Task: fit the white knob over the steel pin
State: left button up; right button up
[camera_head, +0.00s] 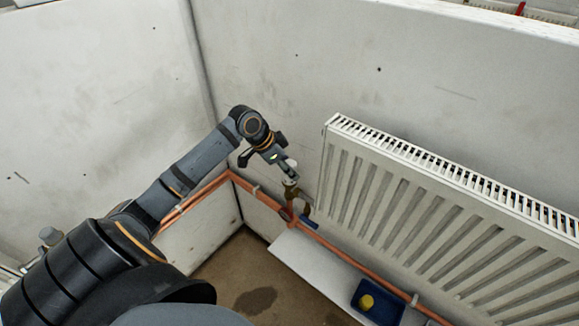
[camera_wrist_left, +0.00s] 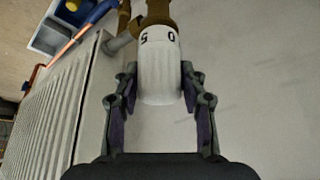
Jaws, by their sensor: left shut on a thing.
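The white knob (camera_wrist_left: 159,70), marked with a 0 and a 5, sits between the two fingers of my left gripper (camera_wrist_left: 158,85) in the left wrist view. Its numbered end meets the brass valve body (camera_wrist_left: 158,12), with no clear gap showing. The steel pin is hidden, so I cannot tell how far the knob covers it. In the head view my left gripper (camera_head: 284,167) is at the valve (camera_head: 291,188) by the radiator's left end, and the knob is mostly hidden there. My right gripper is not in view.
The white radiator (camera_head: 440,210) hangs on the wall right of the valve. A copper pipe (camera_head: 345,256) runs low along the wall. A blue tray (camera_head: 390,308) with a yellow piece (camera_head: 366,302) lies on a white ledge (camera_head: 305,262) below.

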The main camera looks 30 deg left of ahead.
pick_arm(q)
jog(key=shift+f, duration=0.25)
jog(key=o, duration=1.3)
jog(key=o, duration=0.5)
notch_tip(320, 180, up, 9)
jog(key=p, duration=0.9)
jog(key=shift+f, duration=0.1)
